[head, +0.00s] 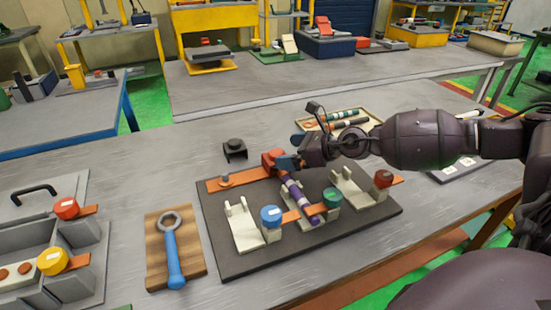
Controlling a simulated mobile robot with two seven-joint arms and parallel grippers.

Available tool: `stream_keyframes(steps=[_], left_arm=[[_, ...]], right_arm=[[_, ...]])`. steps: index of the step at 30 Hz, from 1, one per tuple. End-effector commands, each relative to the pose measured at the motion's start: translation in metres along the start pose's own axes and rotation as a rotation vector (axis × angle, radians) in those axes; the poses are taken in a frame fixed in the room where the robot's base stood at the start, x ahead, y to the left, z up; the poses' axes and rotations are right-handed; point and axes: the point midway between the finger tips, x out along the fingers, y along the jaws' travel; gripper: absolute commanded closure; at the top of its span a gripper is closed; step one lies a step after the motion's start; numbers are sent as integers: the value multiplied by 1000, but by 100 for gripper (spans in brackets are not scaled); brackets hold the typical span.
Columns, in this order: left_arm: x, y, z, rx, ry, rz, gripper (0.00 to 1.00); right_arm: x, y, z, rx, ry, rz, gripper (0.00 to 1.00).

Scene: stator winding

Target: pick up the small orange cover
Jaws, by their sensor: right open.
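A small orange-red piece (270,158), which looks like the orange cover, is at the back of the dark mat (240,266), just left of my right gripper (284,161). My right gripper comes in from the right, low over the mat, with its jaws open close around or beside that piece. The hand hides part of it, and I cannot tell if they touch. A purple banded rod (301,198) runs from under the gripper toward the front of the mat. My left gripper is out of view.
Cream cradles (243,228), flat orange bars (235,178) and blue (271,216), green (332,197) and dark red (383,178) caps crowd the mat. A blue-handled ring tool (173,250) lies on a wooden board. A grey bin (45,255) stands at left.

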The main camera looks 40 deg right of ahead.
Motion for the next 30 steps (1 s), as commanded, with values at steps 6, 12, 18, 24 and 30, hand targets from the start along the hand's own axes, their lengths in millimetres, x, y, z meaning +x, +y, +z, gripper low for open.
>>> stream_keyframes(steps=[6,12,18,24,30], left_arm=[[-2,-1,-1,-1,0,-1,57],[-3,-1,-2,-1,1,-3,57],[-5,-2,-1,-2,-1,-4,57],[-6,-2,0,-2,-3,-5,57],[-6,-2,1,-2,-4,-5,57]], right_arm=[[13,2,4,-2,-4,0,0],[25,3,5,-2,-3,-1,0],[39,3,4,-1,-3,-1,0],[44,2,2,-1,0,-1,0],[44,3,2,0,0,-1,2]])
